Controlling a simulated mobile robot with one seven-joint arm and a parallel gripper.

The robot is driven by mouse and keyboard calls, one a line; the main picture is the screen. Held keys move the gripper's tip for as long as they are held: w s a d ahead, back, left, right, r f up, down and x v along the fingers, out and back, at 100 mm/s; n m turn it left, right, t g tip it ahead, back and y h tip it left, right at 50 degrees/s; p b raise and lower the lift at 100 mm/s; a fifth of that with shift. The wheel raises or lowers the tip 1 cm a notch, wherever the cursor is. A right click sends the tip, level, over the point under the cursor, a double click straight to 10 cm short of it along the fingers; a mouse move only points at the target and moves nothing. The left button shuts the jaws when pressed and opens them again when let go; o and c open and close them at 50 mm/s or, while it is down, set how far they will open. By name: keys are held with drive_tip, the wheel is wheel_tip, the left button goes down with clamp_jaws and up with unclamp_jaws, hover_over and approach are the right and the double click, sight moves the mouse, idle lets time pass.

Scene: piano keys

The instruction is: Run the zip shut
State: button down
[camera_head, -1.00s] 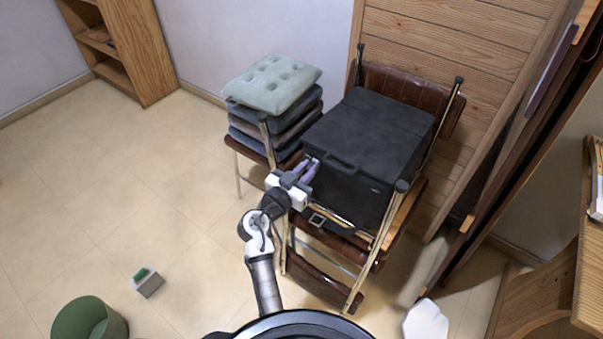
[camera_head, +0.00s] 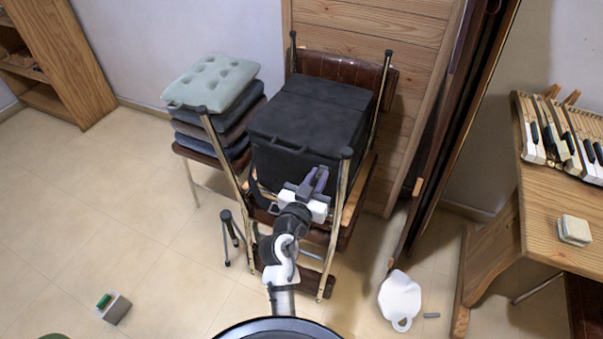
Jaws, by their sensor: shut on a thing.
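A black box-shaped bag (camera_head: 312,118) sits on a chair with a brown seat and metal posts. Its lid lies flat, with a dark strap handle along the upper front edge. My gripper (camera_head: 318,178), with purple fingers, is at the right part of the bag's front face, just below the lid edge. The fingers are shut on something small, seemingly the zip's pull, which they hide. The zip line itself is too dark to make out.
The chair's front posts (camera_head: 341,200) stand close on both sides of my arm. Stacked cushions (camera_head: 215,85) are at the left. A wooden panel (camera_head: 352,30) is behind. A bench with piano keys (camera_head: 560,135) stands at the right. Open floor lies at the left.

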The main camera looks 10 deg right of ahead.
drive_tip(key=shift+s+d, duration=0.2)
drive_tip(key=shift+d, duration=0.1)
drive_tip(key=c, duration=1.4)
unclamp_jaws()
drive_tip(key=shift+s+d, duration=0.1)
